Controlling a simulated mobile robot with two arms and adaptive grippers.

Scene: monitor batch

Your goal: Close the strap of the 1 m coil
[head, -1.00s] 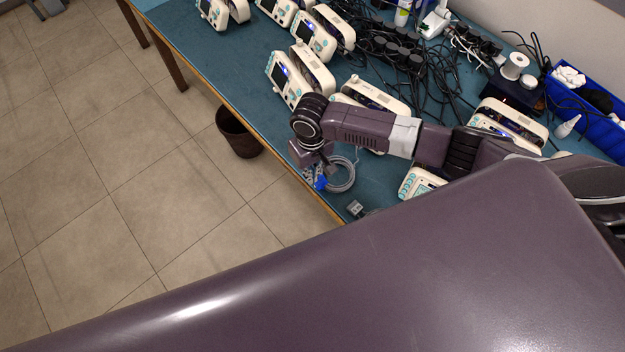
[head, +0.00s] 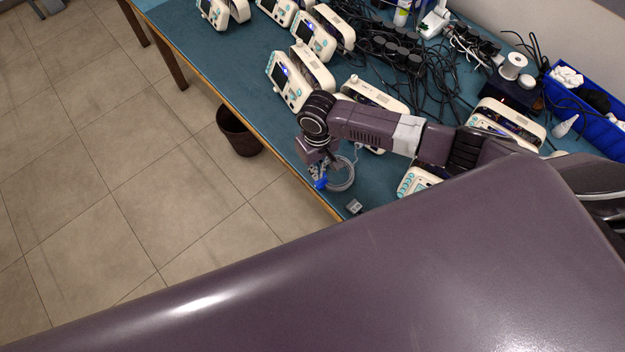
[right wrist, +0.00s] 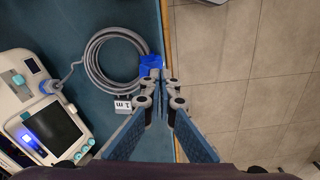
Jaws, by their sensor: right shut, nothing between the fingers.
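The grey cable coil (right wrist: 92,62) lies on the blue-green table top near its edge, with a white "1 m" tag (right wrist: 122,104) on it. It also shows in the head view (head: 350,180). A blue strap (right wrist: 151,64) sits on the coil's side nearest the table edge; whether it is fastened cannot be made out. My right gripper (right wrist: 159,82) is shut and empty, its fingertips right by the strap; whether they touch it is unclear. In the head view my right gripper (head: 318,172) is over the coil's left side, partly hiding it. My left gripper is not in view.
A monitor (right wrist: 45,130) stands beside the coil, with a cable running to it. More monitors (head: 287,80) and black cables (head: 440,80) fill the table behind. A small grey block (head: 354,206) lies near the front edge. A dark bin (head: 238,132) stands on the floor.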

